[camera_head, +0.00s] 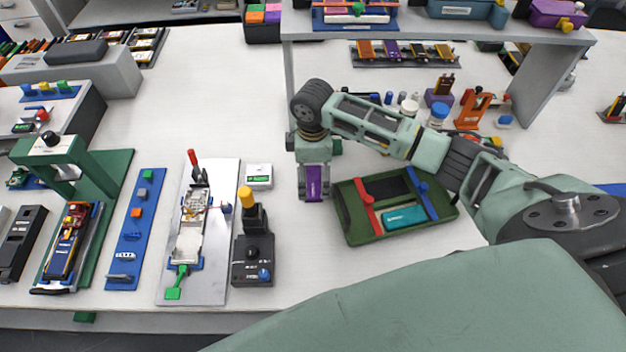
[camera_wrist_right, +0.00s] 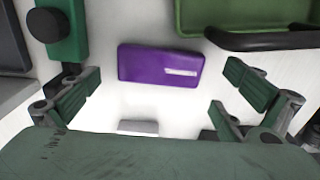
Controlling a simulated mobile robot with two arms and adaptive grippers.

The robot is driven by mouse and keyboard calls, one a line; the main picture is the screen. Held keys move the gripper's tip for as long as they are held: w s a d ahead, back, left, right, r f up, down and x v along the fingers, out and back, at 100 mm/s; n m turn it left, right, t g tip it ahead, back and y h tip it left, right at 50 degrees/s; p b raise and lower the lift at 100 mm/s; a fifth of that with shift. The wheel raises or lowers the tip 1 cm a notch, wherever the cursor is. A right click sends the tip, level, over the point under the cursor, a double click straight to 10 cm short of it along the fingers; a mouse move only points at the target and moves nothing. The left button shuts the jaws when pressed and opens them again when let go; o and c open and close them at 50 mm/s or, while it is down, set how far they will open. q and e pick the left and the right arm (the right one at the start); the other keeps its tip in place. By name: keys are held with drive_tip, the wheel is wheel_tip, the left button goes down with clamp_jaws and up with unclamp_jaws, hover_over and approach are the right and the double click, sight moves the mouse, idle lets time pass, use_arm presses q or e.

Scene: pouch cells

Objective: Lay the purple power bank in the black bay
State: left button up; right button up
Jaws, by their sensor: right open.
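The purple power bank (camera_head: 314,184) lies flat on the white table in the head view, left of the green tray. It shows whole in the right wrist view (camera_wrist_right: 160,66), with a pale label. My right gripper (camera_head: 314,178) points down over it. In the right wrist view the fingers (camera_wrist_right: 163,85) are spread wide, one toward each end of the bank, and hold nothing. The black bay (camera_head: 389,188) is a dark hollow in the green tray (camera_head: 352,231). A red bar and a blue bar stand beside it. My left gripper is not in view.
A teal block (camera_head: 405,217) lies in the tray, in front of the black bay. A grey shelf (camera_head: 450,38) stands behind the arm. A black box with a yellow-topped lever (camera_head: 252,240) stands left of the bank. Bare table lies in front of the bank.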

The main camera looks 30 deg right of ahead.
sight(313, 183)
drive_tip(key=shift+f, duration=1.25)
drive_tip(key=c, duration=1.2)
